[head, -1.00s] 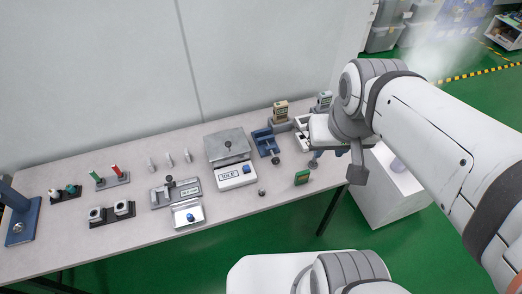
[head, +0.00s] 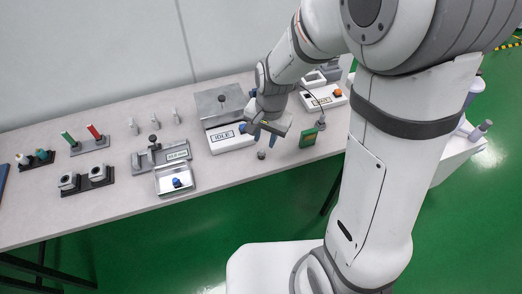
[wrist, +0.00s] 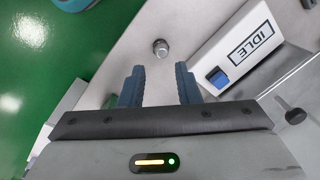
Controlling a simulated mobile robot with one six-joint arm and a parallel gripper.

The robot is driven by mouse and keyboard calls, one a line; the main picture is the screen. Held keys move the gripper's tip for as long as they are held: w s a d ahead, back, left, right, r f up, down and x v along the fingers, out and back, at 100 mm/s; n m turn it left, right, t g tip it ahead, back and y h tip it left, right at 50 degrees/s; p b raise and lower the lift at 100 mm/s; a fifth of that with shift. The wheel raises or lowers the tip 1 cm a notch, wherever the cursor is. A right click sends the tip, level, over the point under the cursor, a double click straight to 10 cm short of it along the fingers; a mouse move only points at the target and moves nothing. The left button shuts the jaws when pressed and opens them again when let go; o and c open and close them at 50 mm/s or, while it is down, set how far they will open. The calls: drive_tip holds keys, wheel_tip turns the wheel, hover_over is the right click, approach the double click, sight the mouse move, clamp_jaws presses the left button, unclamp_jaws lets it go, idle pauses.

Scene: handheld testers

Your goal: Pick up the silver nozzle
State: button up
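The silver nozzle (head: 261,155) is a small grey piece standing on the table near its front edge, in front of the IDLE machine. In the wrist view the nozzle (wrist: 160,48) lies beyond the fingertips, roughly in line with the gap between them. My gripper (head: 263,138) is just above and beside it in the head view. In the wrist view my gripper (wrist: 159,72) has its two blue fingers apart with nothing between them. The nozzle is not touched.
The white IDLE machine (head: 224,142) with a blue switch (wrist: 217,77) stands close beside the nozzle. A green device (head: 308,138) is on the right. An open tester box (head: 172,185) is on the left. The table's front edge (wrist: 110,50) is close.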

sight(262, 151)
drive_tip(key=f, duration=0.7)
drive_tip(key=shift+w+a, duration=0.1)
drive_tip(key=shift+a, duration=0.25)
drive_tip(key=shift+c, duration=0.3)
drive_tip(key=shift+r, duration=0.1)
clamp_jaws()
